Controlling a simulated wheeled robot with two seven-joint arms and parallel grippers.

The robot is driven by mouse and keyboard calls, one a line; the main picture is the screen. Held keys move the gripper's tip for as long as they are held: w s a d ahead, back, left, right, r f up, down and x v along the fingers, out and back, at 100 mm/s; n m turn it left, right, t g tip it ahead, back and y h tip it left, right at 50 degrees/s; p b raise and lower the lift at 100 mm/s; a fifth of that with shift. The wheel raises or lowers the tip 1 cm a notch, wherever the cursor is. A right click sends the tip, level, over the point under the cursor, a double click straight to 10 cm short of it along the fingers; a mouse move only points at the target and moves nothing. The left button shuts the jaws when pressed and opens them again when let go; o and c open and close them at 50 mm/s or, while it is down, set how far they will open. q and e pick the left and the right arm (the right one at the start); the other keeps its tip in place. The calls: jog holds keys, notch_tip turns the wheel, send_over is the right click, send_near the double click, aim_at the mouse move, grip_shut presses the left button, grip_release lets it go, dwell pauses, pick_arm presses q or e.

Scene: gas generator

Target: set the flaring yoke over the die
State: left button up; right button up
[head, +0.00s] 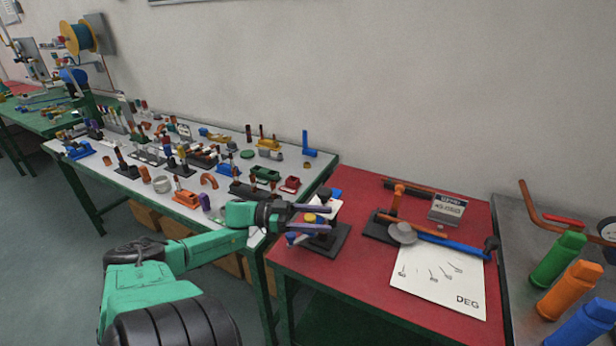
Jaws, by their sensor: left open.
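My left gripper (328,219) reaches in from the left over the left end of the red table. Its two fingers are apart, on either side of a small assembly with a yellow top (310,217) and blue and red parts. That assembly is partly hidden by the fingers. A dark tool stands there on a black base plate (338,240). I cannot tell for certain which part is the flaring yoke and which is the die. My right gripper is not in view.
A white sheet marked DEG (440,284) lies on the red table (352,284). A blue-handled tool (450,241) crosses it, and a grey labelled box (447,209) stands behind. The left bench (222,146) is crowded with small fixtures.

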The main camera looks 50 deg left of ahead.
pick_arm(q)
jog(key=b+v, duration=0.2)
jog(key=v, duration=1.2)
jog(key=shift+a+b, duration=0.2)
jog(key=shift+b, duration=0.1)
jog(key=shift+s, duration=0.1)
